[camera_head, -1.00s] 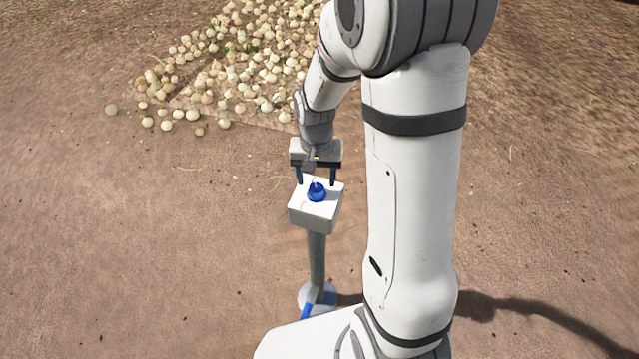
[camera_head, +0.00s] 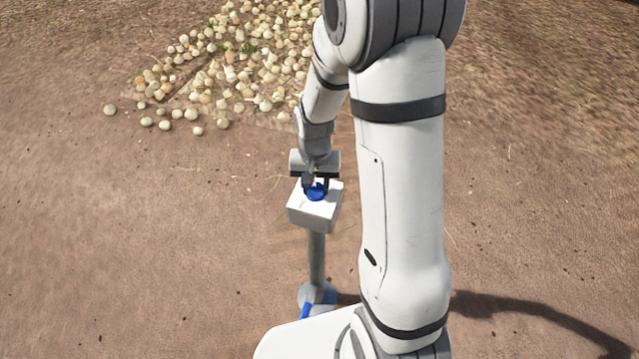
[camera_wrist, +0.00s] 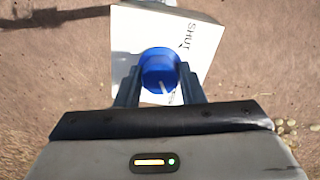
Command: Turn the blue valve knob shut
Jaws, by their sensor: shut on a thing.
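The blue valve knob (camera_head: 317,193) sits on top of a white box (camera_head: 312,214) on a grey post. In the wrist view the round knob (camera_wrist: 158,69) lies between the two dark fingers of my gripper (camera_wrist: 159,88), which is shut on it from both sides. A pale pointer line shows on the knob's near side, towards my gripper. The word "SHUT" is printed on the white box top (camera_wrist: 135,40), right of the knob in the wrist view. A further mark near the knob is partly hidden. In the head view my gripper (camera_head: 316,184) is down at the box top.
The grey post (camera_head: 316,258) stands on bare brown ground. A heap of pale onions (camera_head: 245,65) spreads at the back left, with several loose ones at its near edge. The ground left of the post is clear.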

